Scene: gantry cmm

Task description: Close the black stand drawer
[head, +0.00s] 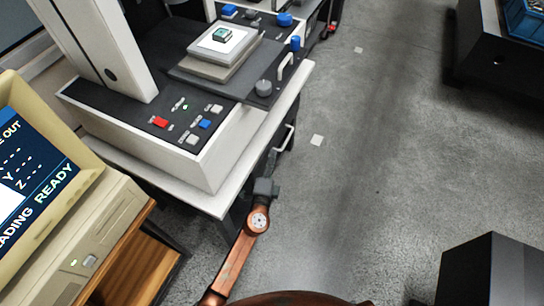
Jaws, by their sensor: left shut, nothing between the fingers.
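The black stand (236,212) is under the white tabletop and is mostly hidden by it. A pale bar handle (288,137) on a dark front shows just past the tabletop's right edge; this looks like the drawer. How far the drawer stands out cannot be told from here. My left gripper (272,160) is at the end of the copper-coloured arm, small and dark, beside the tabletop edge and just below the handle. Its fingers are shut and empty. I cannot tell whether it touches the drawer front. My right gripper is out of view.
A measuring machine with buttons (187,124) stands on the white tabletop (190,192). A beige console (105,230) is at left on a wooden-topped table. Grey floor (370,170) is free to the right. A dark box (490,265) is at lower right.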

